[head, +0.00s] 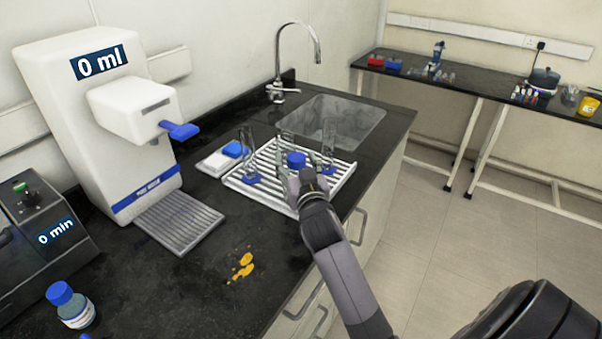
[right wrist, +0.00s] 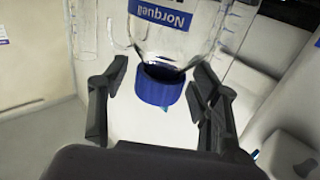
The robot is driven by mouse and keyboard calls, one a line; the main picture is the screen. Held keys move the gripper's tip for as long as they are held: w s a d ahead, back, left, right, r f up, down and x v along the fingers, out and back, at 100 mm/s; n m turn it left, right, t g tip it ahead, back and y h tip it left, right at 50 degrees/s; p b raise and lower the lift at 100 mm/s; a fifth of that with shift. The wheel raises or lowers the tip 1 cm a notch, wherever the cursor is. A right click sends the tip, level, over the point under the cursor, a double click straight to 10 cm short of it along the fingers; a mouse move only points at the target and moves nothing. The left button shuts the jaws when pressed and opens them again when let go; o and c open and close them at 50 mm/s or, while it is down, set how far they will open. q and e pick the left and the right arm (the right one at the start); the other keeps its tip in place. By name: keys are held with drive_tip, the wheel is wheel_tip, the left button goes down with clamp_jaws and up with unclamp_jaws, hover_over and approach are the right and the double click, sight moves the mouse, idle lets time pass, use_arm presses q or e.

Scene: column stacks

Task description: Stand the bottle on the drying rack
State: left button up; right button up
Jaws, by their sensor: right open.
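The bottle, clear with a blue cap (head: 297,160), appears upright on the white slatted drying rack (head: 262,197) beside the sink. Its lower part is hidden behind my gripper in the head view. The right wrist view shows its blue cap (right wrist: 160,86) and a blue "Norquell" label, inverted in that picture. My right gripper (head: 298,176) is at the bottle. Its two fingers (right wrist: 162,74) stand apart on either side of the cap and neck, with visible gaps. My left gripper is not in view.
Tall clear cylinders with blue bases stand on the rack left (head: 247,160) and right (head: 328,148) of the bottle. A white dispenser (head: 95,130) and another blue-capped bottle (head: 73,308) are at left. A yellow spill (head: 243,266) lies on the dark counter (head: 190,290). The sink (head: 335,120) is behind.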

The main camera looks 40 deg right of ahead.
drive_tip(key=b+v, duration=0.2)
drive_tip(key=v, duration=0.9)
drive_tip(key=shift+s, duration=0.4)
drive_tip(key=shift+a+f, duration=0.1)
drive_tip(key=shift+f, duration=0.05)
